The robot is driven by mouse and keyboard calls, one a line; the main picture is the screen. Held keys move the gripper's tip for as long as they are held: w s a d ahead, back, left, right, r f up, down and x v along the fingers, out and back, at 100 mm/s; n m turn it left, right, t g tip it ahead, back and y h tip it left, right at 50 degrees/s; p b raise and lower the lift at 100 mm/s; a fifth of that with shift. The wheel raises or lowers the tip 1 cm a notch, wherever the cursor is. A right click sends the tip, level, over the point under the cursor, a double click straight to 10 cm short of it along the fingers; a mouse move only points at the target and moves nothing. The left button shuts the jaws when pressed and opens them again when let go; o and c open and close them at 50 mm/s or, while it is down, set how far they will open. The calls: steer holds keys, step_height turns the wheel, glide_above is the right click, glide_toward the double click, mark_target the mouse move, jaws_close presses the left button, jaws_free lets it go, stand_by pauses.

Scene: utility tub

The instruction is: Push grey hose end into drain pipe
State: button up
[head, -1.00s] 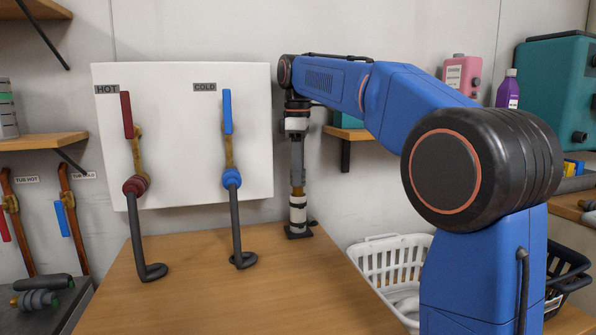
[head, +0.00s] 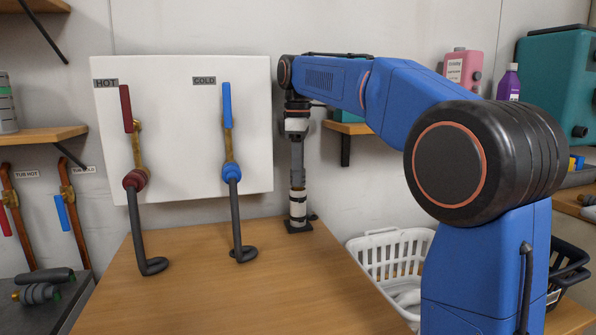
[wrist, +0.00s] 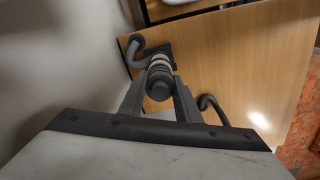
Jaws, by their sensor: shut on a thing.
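My gripper (head: 297,180) points straight down at the back right of the wooden bench. It is shut on the grey hose end (wrist: 159,84), whose dark round top shows between the fingers in the wrist view. Directly beneath stands the upright drain pipe (head: 298,211), with white and grey bands and a black square base. The pipe's pale bands (wrist: 159,62) also show just beyond the hose end in the wrist view. The two look lined up and very close or touching. The fingers hide the joint, so I cannot tell whether the hose end is inside the pipe.
A white panel (head: 180,180) with hot and cold valves stands left of my gripper. Two grey hoses bend onto the bench (head: 230,295) below it. A white basket (head: 385,240) is right of the bench. The bench's front middle is clear.

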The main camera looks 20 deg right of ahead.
steer(key=shift+f, duration=0.5)
stand_by(0.6)
steer(key=o, duration=1.1)
